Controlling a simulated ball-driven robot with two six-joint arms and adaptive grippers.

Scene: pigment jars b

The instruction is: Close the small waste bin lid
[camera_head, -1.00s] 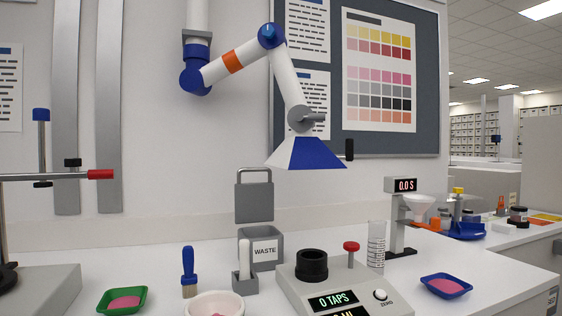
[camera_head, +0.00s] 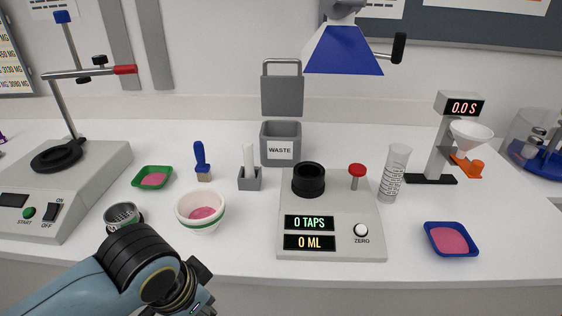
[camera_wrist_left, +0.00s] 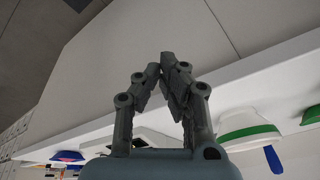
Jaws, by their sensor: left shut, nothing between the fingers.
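The small grey waste bin (camera_head: 281,154) stands at the back middle of the bench, with a white WASTE label on its front. Its grey lid (camera_head: 282,96) with a loop handle stands upright behind the opening, so the bin is open. My left gripper (camera_head: 203,296) is low at the front edge of the bench, left of the middle, far in front of the bin. In the left wrist view its fingers (camera_wrist_left: 163,62) meet at the tips, with nothing seen between them. My right gripper is in neither view.
A white bowl (camera_head: 200,222) and a dark mesh cup (camera_head: 122,214) stand close to my left gripper. A blue-handled brush (camera_head: 201,160), a holder with a white pestle (camera_head: 249,180) and the tap device (camera_head: 332,238) stand before the bin. A blue lamp shade (camera_head: 343,52) hangs right of the lid.

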